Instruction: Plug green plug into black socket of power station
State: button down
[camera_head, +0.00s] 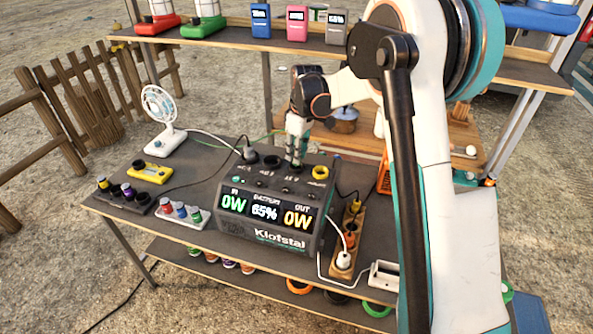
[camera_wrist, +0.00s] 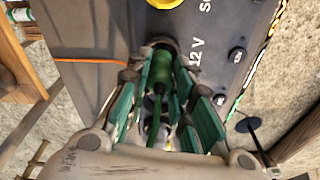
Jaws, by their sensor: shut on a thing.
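The black power station (camera_head: 265,235) stands on the table, its display reading 0W, 65% and 0W. My gripper (camera_head: 297,150) is over its top, pointing down at the row of round sockets. In the wrist view my gripper (camera_wrist: 160,95) is shut on the green plug (camera_wrist: 160,70), whose green cable runs back between the fingers. The plug's front end is at a black socket (camera_wrist: 163,43), lined up with it. I cannot tell how far it is in. A yellow socket (camera_head: 320,172) is to the right. In the head view the fingers hide the plug.
A dark plug (camera_head: 250,155) with a white cable sits at the station's back left. A fan (camera_head: 160,112), a yellow meter (camera_head: 150,172) and small coloured items (camera_head: 180,212) stand left. A shelf (camera_head: 230,38) with several devices runs behind.

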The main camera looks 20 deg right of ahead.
jog(key=shift+f+b, duration=0.55)
jog(key=shift+f, duration=0.4)
jog(key=c, duration=1.3)
grip_release()
jog(key=shift+c, duration=0.2)
jog(key=shift+r, duration=0.1)
notch_tip(320, 180, up, 12)
jog(key=s+d, duration=0.1)
jog(key=shift+s, duration=0.1)
